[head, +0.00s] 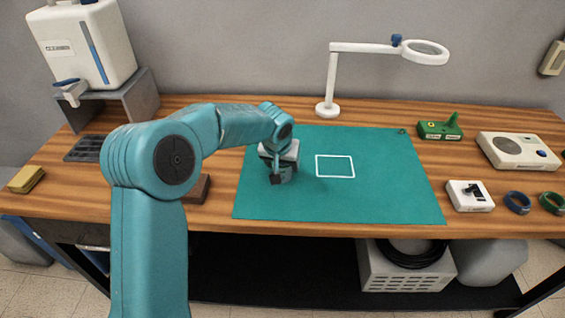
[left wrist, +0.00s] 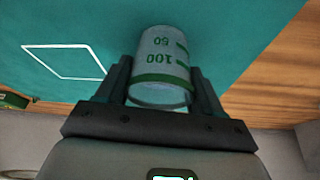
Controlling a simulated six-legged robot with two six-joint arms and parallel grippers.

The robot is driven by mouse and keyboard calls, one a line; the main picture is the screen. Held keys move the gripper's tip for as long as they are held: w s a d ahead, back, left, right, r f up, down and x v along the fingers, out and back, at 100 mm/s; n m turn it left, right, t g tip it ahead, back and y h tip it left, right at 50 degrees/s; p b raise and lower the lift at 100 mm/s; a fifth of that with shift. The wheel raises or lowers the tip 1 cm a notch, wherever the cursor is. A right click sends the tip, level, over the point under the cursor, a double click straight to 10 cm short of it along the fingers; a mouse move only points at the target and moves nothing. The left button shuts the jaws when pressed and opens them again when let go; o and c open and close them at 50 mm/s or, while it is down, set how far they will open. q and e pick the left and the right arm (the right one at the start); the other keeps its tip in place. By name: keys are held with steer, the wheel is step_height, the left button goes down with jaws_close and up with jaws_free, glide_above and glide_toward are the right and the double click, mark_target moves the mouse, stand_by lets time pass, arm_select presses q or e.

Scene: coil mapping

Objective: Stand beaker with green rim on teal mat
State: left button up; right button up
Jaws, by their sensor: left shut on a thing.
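The beaker with the green rim (left wrist: 163,62) is between the fingers of my left gripper (left wrist: 163,85) in the left wrist view. It is whitish and see-through, with green marks reading 50 and 100. My left gripper (head: 280,176) is shut on it, over the left part of the teal mat (head: 390,200). In the head view the gripper and wrist mostly hide the beaker. I cannot tell whether its base touches the mat. A white square outline (head: 335,166) is on the mat, right of the gripper. My right gripper is not in view.
A white magnifier lamp (head: 328,108) stands behind the mat. On the right are a green device (head: 440,130), a white box with a dial (head: 520,151), a small white switch box (head: 470,196) and two rings (head: 517,203). A dark brown block (head: 197,190) lies left of the mat.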

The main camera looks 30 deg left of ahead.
arm_select(q)
steer(key=shift+s+d, duration=0.1)
steer(key=shift+f, duration=0.1)
steer(key=o, duration=1.1)
steer(key=shift+r, duration=0.35)
steer(key=v, duration=1.1)
steer(key=shift+r, duration=0.3)
